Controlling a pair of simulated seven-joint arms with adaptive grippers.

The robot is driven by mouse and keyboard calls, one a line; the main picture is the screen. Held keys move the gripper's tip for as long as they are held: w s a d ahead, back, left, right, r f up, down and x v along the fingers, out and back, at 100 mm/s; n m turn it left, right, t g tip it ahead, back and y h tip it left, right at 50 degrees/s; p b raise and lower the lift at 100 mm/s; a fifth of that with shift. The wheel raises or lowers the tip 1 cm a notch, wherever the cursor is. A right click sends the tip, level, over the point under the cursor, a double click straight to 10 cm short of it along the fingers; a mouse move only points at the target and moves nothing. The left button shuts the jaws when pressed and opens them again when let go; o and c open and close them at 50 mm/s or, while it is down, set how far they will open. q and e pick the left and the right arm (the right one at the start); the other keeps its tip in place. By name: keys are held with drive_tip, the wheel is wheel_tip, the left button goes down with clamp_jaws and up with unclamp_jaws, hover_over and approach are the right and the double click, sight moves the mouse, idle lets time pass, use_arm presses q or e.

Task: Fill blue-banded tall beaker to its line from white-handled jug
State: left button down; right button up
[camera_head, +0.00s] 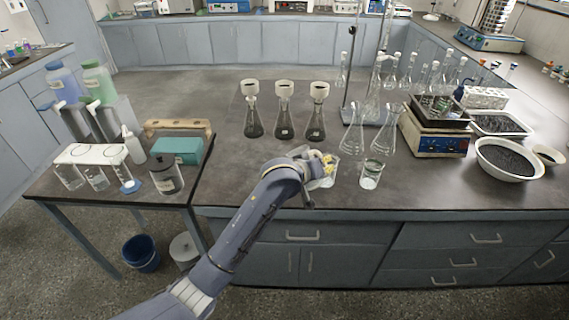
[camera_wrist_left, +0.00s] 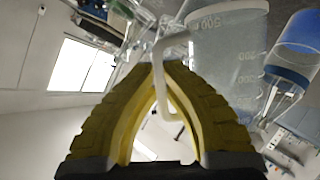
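The white-handled jug (camera_head: 327,181) is a clear vessel at the front of the bench, partly hidden by my left gripper (camera_head: 324,163). In the left wrist view, the jug (camera_wrist_left: 225,55) shows printed volume marks, and its white handle passes between the yellow fingers of my left gripper (camera_wrist_left: 158,75), which are closed around it. I cannot tell whether its base touches the bench. A clear beaker (camera_head: 371,174) stands just right of the jug. A clear vessel with a blue band (camera_wrist_left: 289,76) shows at the right of the left wrist view; I cannot tell whether it is that beaker. My right gripper is not in view.
Two conical flasks (camera_head: 353,138) stand behind the beaker, near a clamp stand. Three dark-filled flasks with white funnels (camera_head: 284,120) stand farther left. A balance-like device (camera_head: 438,141) and a white basin of dark grains (camera_head: 508,162) are at right. The bench's front edge is close.

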sight(312, 187)
use_arm(q)
drive_tip(key=shift+w+a+r+n+h, duration=0.1)
drive_tip(key=shift+a+r+n+h, duration=0.1)
drive_tip(key=shift+r, duration=0.25)
drive_tip(key=shift+w+a+r+n+h, duration=0.1)
drive_tip(key=shift+a+r+n, duration=0.1)
drive_tip(key=shift+r, duration=0.25)
idle(2.2)
drive_tip(key=shift+s+d+f+m+t+y, duration=0.35)
drive_tip(key=shift+s+d+f+m+y, duration=0.4)
drive_tip(key=shift+f, duration=1.05)
drive_tip(key=shift+s+d+f+m+t+y, duration=0.4)
drive_tip(key=shift+d+f+m, duration=0.6)
drive_tip(key=shift+f, duration=0.75)
drive_tip(key=shift+s+d+f+m+t+y, duration=0.35)
drive_tip(key=shift+s+d+f+m+y, duration=0.4)
drive_tip(key=shift+f, duration=1.05)
drive_tip(key=shift+w, duration=0.2)
